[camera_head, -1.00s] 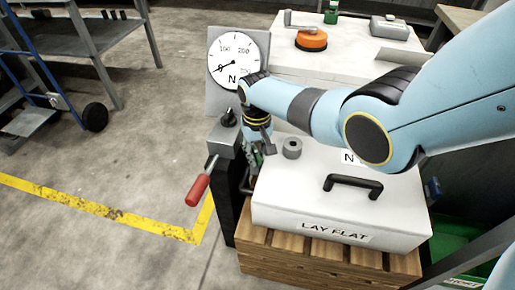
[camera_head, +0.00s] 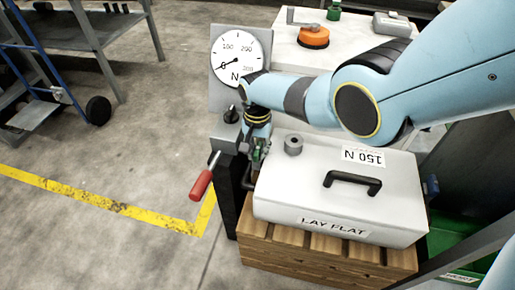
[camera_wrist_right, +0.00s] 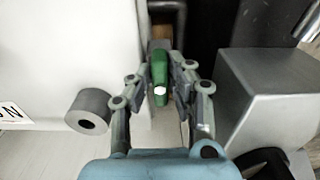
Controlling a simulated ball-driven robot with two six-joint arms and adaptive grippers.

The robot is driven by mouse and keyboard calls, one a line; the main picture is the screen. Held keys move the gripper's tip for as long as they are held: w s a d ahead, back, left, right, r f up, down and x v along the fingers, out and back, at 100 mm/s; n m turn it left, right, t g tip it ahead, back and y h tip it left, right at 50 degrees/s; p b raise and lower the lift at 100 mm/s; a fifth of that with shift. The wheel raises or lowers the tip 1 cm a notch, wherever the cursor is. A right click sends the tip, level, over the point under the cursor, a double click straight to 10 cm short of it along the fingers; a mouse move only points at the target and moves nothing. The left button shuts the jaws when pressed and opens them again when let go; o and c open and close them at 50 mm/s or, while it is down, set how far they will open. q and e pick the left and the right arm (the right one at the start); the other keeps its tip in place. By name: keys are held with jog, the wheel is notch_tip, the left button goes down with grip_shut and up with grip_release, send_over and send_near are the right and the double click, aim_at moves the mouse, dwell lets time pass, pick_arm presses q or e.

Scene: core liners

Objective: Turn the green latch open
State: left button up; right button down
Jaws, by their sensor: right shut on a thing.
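The green latch (camera_wrist_right: 159,72) shows in the right wrist view between the two fingers of my right gripper (camera_wrist_right: 168,88). It is a narrow green piece with a pale spot near its lower end. My right gripper is shut on it. In the head view my right gripper (camera_head: 258,152) points down at the left side of the grey-white case (camera_head: 300,205), and only a little green shows among the fingers. The latch's base is mostly hidden there. My left gripper is not in view.
A grey round knob (camera_head: 293,144) stands on the case beside the gripper. The case has a black handle (camera_head: 352,182) and sits on a wooden pallet (camera_head: 320,254). A red-handled lever (camera_head: 201,185) and a dial gauge (camera_head: 236,58) stand at the left. Open floor lies further left.

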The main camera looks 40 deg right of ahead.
aim_at(257, 150)
dwell(0.4)
jog(key=c, duration=1.3)
grip_release()
notch_tip(257, 150, up, 12)
jog(key=shift+r, duration=0.1)
